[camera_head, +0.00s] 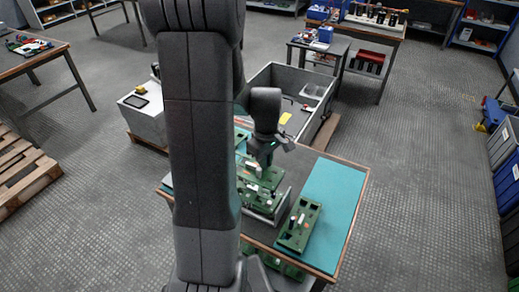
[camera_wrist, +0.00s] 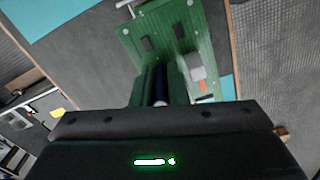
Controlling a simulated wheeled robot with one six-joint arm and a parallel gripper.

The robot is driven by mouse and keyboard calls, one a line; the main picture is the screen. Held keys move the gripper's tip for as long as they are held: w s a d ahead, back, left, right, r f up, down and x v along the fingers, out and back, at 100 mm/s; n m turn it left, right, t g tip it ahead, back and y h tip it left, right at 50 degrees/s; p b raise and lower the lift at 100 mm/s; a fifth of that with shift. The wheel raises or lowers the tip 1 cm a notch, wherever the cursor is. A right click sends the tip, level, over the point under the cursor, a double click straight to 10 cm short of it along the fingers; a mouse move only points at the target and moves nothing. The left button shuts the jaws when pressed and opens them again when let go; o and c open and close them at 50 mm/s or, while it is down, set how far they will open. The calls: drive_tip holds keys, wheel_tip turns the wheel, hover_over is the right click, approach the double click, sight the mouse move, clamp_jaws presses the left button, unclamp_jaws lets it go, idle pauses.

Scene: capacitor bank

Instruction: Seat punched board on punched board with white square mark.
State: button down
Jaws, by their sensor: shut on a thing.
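My gripper (camera_head: 263,160) is over the table, pointing down, and is shut on a green punched board (camera_head: 258,174). In the wrist view, green pieces and a dark blue cylinder show close in front of the gripper body; the fingertips are hidden. A green board with dark rectangular holes (camera_wrist: 148,36) lies just beyond them. Another green board (camera_head: 298,226) with dark holes and small light parts lies flat on the teal mat, right of my gripper. Green and grey parts (camera_head: 262,204) stand under my gripper. I cannot tell which board bears the white square mark, nor whether the held board touches anything.
The table (camera_head: 347,222) has a wooden edge and a teal mat (camera_head: 333,190) with free room at right. A grey open bin (camera_head: 267,77) stands behind it. More green parts (camera_head: 282,266) show below the table's front edge. My arm column hides the table's left part.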

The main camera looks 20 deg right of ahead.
sight(266, 175)
drive_tip(key=shift+s+f+b, duration=0.2)
drive_tip(key=shift+f+b, duration=0.3)
drive_tip(key=shift+f, duration=0.15)
drive_tip(key=shift+f+b, duration=1.8)
drive_tip(key=shift+f, duration=0.7)
drive_tip(key=shift+f+b, duration=1.15)
drive_tip(key=shift+f, duration=0.15)
drive_tip(key=c, duration=1.3)
unclamp_jaws()
drive_tip(key=shift+c, duration=0.2)
drive_tip(key=shift+r, duration=0.1)
